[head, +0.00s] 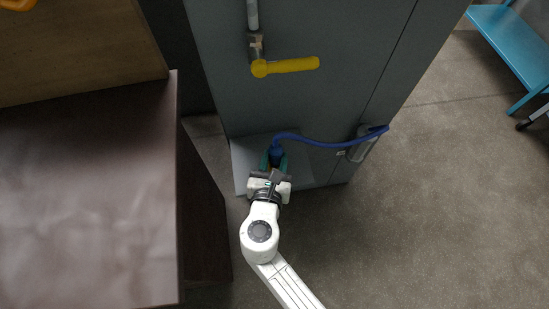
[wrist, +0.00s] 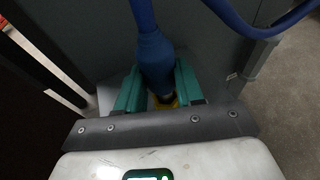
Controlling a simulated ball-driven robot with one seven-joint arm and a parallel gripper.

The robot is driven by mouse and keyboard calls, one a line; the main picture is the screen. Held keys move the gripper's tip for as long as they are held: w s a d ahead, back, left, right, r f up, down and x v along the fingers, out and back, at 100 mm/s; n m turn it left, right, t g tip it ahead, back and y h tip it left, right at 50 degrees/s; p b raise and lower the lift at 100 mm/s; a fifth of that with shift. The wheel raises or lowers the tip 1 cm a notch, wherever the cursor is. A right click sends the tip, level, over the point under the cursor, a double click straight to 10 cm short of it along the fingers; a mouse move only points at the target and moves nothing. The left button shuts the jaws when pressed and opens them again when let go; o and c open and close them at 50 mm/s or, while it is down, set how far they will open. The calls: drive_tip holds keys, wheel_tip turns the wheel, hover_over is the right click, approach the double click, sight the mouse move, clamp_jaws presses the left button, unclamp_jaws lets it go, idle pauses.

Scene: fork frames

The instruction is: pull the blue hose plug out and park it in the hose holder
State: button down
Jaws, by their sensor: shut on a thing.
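The blue hose plug (wrist: 155,58) is between the two green fingers of my gripper (wrist: 158,84) in the wrist view. The fingers are shut on it. A yellow part (wrist: 165,101) and a dark ring show just below the plug; I cannot tell whether the plug sits in a socket. In the head view my gripper (head: 273,163) is low at the front of the grey cabinet, and the plug (head: 277,151) shows just past it. The blue hose (head: 325,143) arcs right to a grey box (head: 362,149) on the cabinet's side. I cannot make out which part is the hose holder.
A yellow handle (head: 290,65) on a grey pipe sticks out above my gripper on the cabinet (head: 320,100). A brown table (head: 90,200) stands close on the left. A blue bench (head: 515,40) is at the far right. The floor (head: 440,200) on the right is clear.

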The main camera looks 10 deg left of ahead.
drive_tip(key=shift+f+b, duration=0.85)
drive_tip(key=shift+f, duration=0.3)
drive_tip(key=c, duration=0.6)
unclamp_jaws()
drive_tip(key=shift+c, duration=0.2)
drive_tip(key=p+v, duration=0.1)
drive_tip(key=v, duration=0.9)
drive_tip(key=shift+s+p, duration=0.3)
drive_tip(key=shift+s, duration=0.1)
drive_tip(key=shift+r, duration=0.15)
